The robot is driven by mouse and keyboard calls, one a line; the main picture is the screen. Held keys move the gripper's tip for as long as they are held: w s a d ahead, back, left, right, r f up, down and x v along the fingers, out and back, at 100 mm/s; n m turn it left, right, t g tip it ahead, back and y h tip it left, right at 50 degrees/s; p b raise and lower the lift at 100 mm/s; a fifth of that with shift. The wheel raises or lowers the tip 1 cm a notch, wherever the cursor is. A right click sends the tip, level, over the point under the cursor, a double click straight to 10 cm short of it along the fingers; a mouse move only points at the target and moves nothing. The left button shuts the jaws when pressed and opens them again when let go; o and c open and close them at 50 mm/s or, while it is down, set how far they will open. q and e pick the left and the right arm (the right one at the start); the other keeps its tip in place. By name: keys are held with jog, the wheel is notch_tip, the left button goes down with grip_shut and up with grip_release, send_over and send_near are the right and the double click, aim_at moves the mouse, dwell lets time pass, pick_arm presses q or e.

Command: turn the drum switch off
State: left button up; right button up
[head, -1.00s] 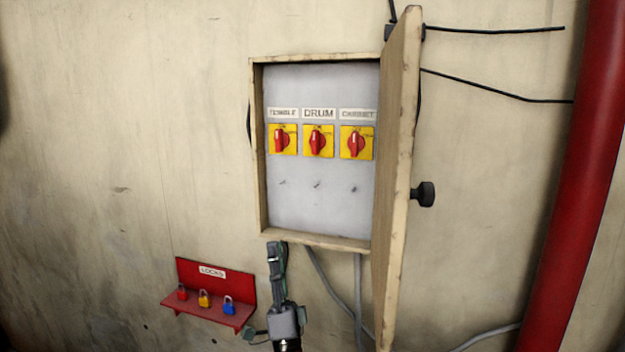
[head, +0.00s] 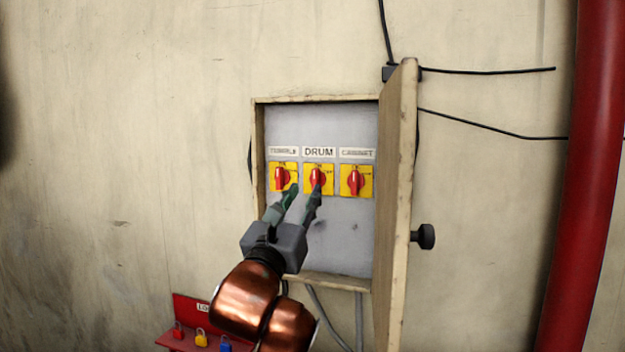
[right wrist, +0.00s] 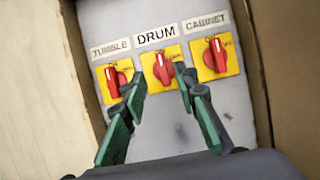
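The drum switch (head: 318,178) is a red knob on a yellow plate, the middle of three under the DRUM label (head: 319,152). Its knob stands about upright. My right gripper (head: 304,192) is inside the open cabinet, just below the drum switch, with its two fingers spread. In the right wrist view the drum switch (right wrist: 164,68) shows beyond and between the open fingertips (right wrist: 158,82); I cannot tell whether they touch it. Nothing is held. My left gripper is not in view.
The tumble switch (head: 282,179) is close on the left and the cabinet switch (head: 355,181) on the right. The cabinet door (head: 398,200) stands open at the right. A red lock shelf (head: 180,340) is below left; a red pipe (head: 588,180) is far right.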

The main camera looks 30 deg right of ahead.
aim_at(314, 177)
jog(key=p+x, duration=0.1)
jog(key=x, duration=0.5)
jog(key=shift+c, duration=0.2)
grip_shut()
